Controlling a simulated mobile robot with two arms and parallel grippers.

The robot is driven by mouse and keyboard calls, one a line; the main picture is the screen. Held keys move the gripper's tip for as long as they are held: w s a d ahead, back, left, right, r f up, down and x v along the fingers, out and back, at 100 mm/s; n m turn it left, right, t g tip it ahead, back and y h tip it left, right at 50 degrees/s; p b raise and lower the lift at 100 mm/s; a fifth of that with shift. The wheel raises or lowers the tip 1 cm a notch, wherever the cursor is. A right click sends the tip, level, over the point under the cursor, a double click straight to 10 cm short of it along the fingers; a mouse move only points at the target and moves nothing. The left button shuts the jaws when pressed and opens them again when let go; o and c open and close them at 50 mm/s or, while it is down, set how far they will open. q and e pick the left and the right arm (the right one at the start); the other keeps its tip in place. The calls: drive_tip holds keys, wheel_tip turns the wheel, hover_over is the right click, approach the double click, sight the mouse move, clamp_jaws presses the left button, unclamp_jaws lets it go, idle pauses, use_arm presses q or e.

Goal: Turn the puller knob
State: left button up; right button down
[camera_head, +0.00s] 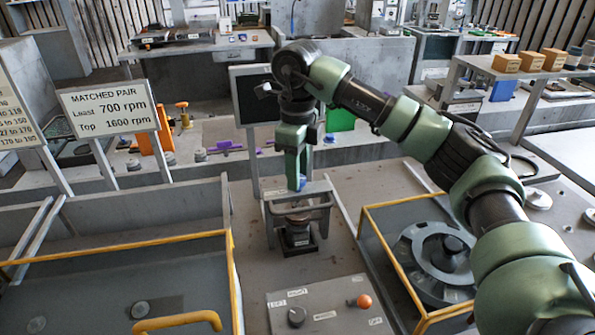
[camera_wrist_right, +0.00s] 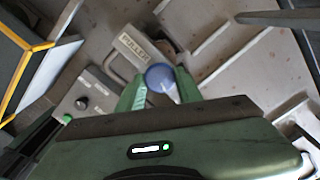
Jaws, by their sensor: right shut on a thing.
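The puller (camera_head: 322,205) is a small grey frame on the bench in the middle of the head view, with a dark block under it. Its label plate (camera_wrist_right: 133,46) shows in the wrist view. The puller knob (camera_wrist_right: 160,77) is round and blue, between the green fingertips of my right gripper (camera_wrist_right: 158,90). In the head view my right gripper (camera_head: 298,182) points down over the puller, shut on the knob, which is mostly hidden there. My left gripper is in neither view.
A grey control panel (camera_head: 330,318) with a dark dial and an orange-tipped lever stands in front of the puller. Yellow-edged bins stand left (camera_head: 236,270) and right (camera_head: 378,236); the right one holds a round grey housing (camera_head: 417,240). A dark screen (camera_head: 251,97) stands behind.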

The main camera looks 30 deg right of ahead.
drive_tip(key=c, duration=0.9)
unclamp_jaws()
drive_tip(key=shift+r, duration=0.1)
drive_tip(key=shift+c, duration=0.2)
drive_tip(key=shift+r, duration=0.1)
wheel_tip(320, 180, up, 8)
drive_tip(key=shift+f, duration=0.2)
drive_tip(key=shift+s+f, duration=0.1)
drive_tip(key=shift+s, duration=0.05)
